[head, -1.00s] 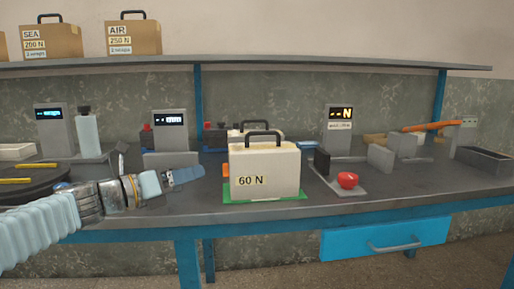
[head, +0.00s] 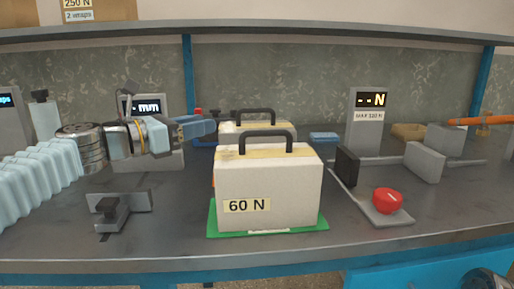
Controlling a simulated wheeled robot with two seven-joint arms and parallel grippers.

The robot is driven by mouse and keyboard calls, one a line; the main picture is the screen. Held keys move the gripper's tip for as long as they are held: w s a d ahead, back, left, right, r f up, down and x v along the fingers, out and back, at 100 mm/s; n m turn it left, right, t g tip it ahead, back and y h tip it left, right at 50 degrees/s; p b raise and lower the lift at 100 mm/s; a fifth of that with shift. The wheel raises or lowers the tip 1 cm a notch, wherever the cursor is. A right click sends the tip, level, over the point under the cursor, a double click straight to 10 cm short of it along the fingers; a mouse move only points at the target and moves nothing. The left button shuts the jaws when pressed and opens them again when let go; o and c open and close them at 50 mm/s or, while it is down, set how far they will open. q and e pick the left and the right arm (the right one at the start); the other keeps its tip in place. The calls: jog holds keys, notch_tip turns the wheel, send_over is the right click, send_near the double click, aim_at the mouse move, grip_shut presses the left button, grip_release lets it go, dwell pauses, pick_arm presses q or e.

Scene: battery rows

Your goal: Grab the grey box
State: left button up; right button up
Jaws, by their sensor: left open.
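Grey box-like things show at the right in the head view: a light grey block (head: 424,162) standing on the bench, and another grey block (head: 445,140) behind it. I cannot tell which one is the grey box. My left gripper (head: 208,127) is open and empty, with blue-grey fingers pointing right. It is above the bench at the left, in front of the grey display stand (head: 150,118) and up and left of the cream case, well apart from both grey blocks.
A cream case marked 60 N (head: 270,185) stands on a green mat (head: 220,232), with a similar case (head: 228,132) behind it. A red knob (head: 387,201) sits right of it. A grey bracket (head: 120,208) lies at left. A blue drawer (head: 400,275) is below.

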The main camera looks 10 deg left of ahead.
aim_at(233, 128)
pick_arm(q)
jog(key=x, duration=0.9)
jog(key=shift+w+f, duration=0.2)
jog(key=shift+f, duration=0.05)
grip_shut()
jog(key=shift+r, duration=0.1)
dwell(0.9)
